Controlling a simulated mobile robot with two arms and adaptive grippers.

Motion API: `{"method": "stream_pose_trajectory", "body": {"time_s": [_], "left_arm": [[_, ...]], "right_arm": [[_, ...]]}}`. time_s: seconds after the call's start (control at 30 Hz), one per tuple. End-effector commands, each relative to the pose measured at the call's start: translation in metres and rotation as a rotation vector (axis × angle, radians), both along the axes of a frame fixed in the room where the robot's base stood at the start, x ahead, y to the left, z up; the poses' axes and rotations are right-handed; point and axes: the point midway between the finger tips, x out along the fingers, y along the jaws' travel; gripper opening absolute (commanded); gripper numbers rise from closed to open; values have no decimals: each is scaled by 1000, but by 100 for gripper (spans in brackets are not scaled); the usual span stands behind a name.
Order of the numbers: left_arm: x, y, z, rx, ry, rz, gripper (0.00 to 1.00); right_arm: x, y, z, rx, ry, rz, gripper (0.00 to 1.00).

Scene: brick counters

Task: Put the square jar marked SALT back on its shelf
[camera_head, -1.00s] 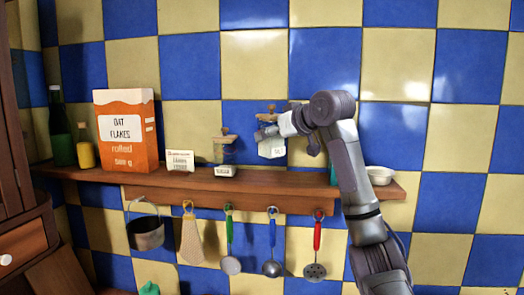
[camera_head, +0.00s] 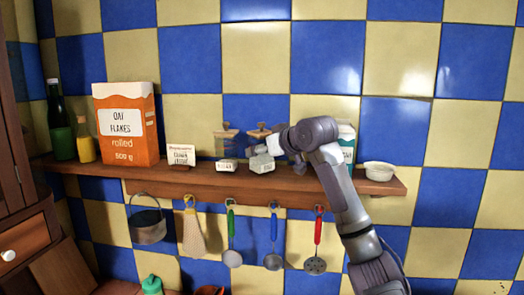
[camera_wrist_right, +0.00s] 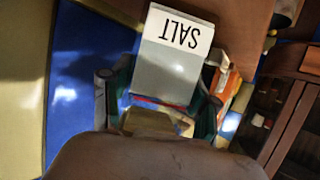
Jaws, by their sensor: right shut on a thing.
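The SALT jar (camera_wrist_right: 168,72) is square, with a white label reading SALT, upside down in the right wrist view. In the head view the jar (camera_head: 262,163) is at shelf height, just right of a similar clear jar with a wooden lid (camera_head: 227,165). My right gripper (camera_wrist_right: 160,108) is shut on it, with a finger on each side. I cannot tell whether its base touches the shelf (camera_head: 215,179). The gripper and wrist hide part of the jar in the head view. My left gripper is not in view.
On the shelf stand an oat flakes box (camera_head: 125,125), a small white labelled packet (camera_head: 181,155), bottles (camera_head: 60,130) at the left, a teal-and-white carton (camera_head: 347,140) behind my arm and a white bowl (camera_head: 379,171). Utensils and a pot (camera_head: 147,225) hang below.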

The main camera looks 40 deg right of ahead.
Motion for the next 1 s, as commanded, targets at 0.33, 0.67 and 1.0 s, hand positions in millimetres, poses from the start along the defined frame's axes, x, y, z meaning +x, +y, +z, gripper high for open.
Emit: {"method": "stream_pose_trajectory", "body": {"time_s": [0.33,0.67,1.0], "left_arm": [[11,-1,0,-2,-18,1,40],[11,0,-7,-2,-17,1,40],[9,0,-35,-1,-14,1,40]], "right_arm": [[0,0,-1,0,1,0,85],[-13,1,5,-2,-4,-1,85],[-79,8,32,-2,-4,-2,85]]}}
